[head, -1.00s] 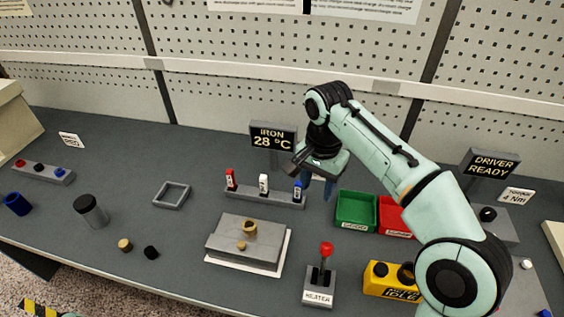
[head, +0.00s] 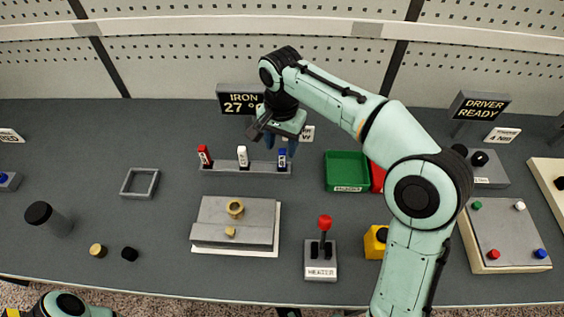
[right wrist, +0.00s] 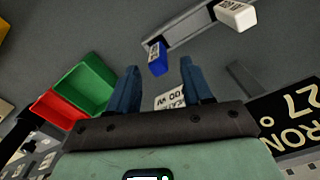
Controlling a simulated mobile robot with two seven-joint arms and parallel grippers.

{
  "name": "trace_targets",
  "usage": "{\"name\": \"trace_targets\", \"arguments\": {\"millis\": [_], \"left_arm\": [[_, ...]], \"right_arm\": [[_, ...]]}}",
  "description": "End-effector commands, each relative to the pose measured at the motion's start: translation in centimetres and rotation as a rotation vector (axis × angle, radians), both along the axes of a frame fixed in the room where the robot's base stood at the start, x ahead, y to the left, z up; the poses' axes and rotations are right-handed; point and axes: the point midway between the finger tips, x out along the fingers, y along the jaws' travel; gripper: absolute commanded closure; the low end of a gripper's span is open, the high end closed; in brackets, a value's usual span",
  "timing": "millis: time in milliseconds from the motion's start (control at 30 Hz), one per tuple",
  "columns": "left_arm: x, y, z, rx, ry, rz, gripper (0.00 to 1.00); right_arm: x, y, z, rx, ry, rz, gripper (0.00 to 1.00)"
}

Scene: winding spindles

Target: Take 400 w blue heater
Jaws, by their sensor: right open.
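The blue heater (head: 282,158) stands at the right end of a grey rack (head: 225,168), beside a white heater (head: 242,156) and a red heater (head: 204,156). My right gripper (head: 281,145) is open and empty, just above and behind the blue heater in the head view. In the right wrist view the blue heater (right wrist: 157,58) shows beyond the gap between the open fingers (right wrist: 160,78), apart from them. Its wattage print is too small to read. My left gripper is out of view; only part of my left arm shows at the bottom left.
An iron temperature sign (head: 240,101) stands behind the rack, near my right gripper. A green bin (head: 347,172) and a partly hidden red bin (head: 377,178) are to the right. A grey block (head: 236,225) and a red-knobbed heater lever (head: 322,260) are in front.

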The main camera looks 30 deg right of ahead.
Motion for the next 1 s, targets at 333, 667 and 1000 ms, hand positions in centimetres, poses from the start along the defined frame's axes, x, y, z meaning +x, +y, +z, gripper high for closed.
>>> {"name": "trace_targets", "arguments": {"millis": [333, 667, 1000], "left_arm": [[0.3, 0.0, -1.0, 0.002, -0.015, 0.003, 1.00], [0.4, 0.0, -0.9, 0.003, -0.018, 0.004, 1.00], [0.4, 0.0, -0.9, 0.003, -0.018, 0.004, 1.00]], "right_arm": [[-0.3, -0.2, -4.6, 0.000, 0.002, -0.001, 0.50], [-0.2, -0.1, -5.1, 0.000, 0.000, 0.000, 0.53], [-0.2, -0.1, -5.1, 0.000, 0.000, 0.000, 1.00]]}}
